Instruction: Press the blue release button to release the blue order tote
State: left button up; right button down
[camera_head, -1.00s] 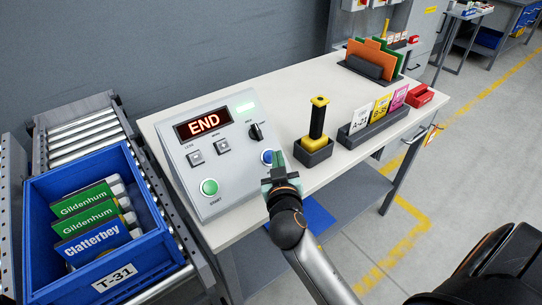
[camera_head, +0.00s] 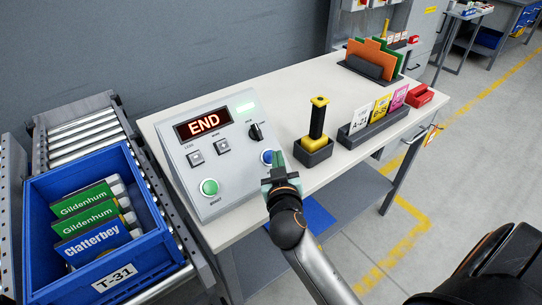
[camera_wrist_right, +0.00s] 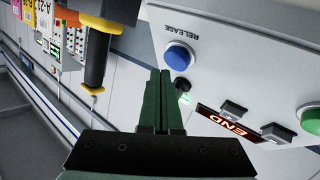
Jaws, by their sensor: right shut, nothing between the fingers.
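The blue release button (camera_head: 267,156) is on the right side of the grey control panel (camera_head: 215,110), partly hidden by my right gripper in the head view. In the right wrist view the blue button (camera_wrist_right: 179,58) shows clearly under the word RELEASE. My right gripper (camera_head: 275,158) is shut and empty, its green fingertips (camera_wrist_right: 160,75) beside the button; whether they touch it I cannot tell. The blue order tote (camera_head: 150,245), labelled T-31, sits on the roller conveyor at left with several boxes in it. My left gripper is not in view.
A card rack (camera_head: 375,122) is farther right.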

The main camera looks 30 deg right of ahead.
jog(key=shift+f, duration=0.1)
jog(key=shift+w+f+b, duration=0.2)
jog(key=shift+w+b, duration=0.1)
jog(key=shift+b, duration=0.05)
